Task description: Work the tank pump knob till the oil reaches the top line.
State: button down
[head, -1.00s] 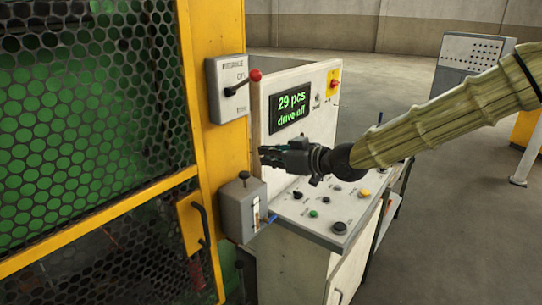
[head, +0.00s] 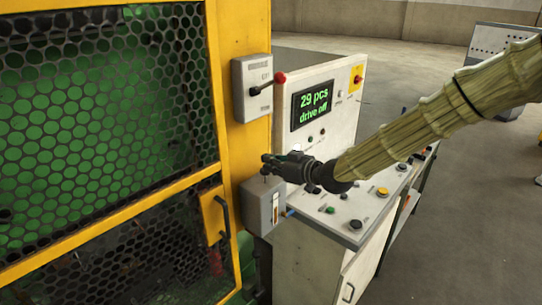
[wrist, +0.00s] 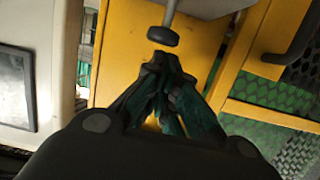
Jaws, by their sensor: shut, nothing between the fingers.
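The tank is a small grey box (head: 258,212) on the yellow frame post, left of the control desk. A gauge strip (head: 276,209) on its front shows orange in its lower part and pale above; its lines are too small to read. The dark pump knob (wrist: 162,36) on its thin stem shows at the top of the wrist view, just beyond my fingertips. In the head view my gripper largely covers the knob. My gripper (head: 268,164) is shut and empty, above the tank; it also shows in the wrist view (wrist: 163,66). I cannot tell whether it touches the knob.
A grey switch box (head: 252,88) with a red-tipped lever is on the post above. The control desk (head: 345,225) with several buttons stands close on the right, under my arm. Its display (head: 312,105) reads "29 pcs drive off". A door handle (head: 223,217) is left of the tank.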

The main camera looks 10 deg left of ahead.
jog(key=shift+f, duration=0.1)
dwell(0.3)
jog(key=shift+f+b, duration=1.3)
jog(key=shift+f, duration=0.25)
jog(key=shift+r, duration=0.1)
jog(key=s+d+r+b, duration=0.1)
jog(key=s+d+r, duration=0.4)
jog(key=d+r, duration=0.1)
jog(key=shift+s+d+r+b, duration=0.25)
jog(key=shift+s+d+b, duration=0.15)
jog(key=shift+d, duration=0.5)
jog(key=shift+w+b, duration=0.15)
jog(key=shift+b, duration=0.35)
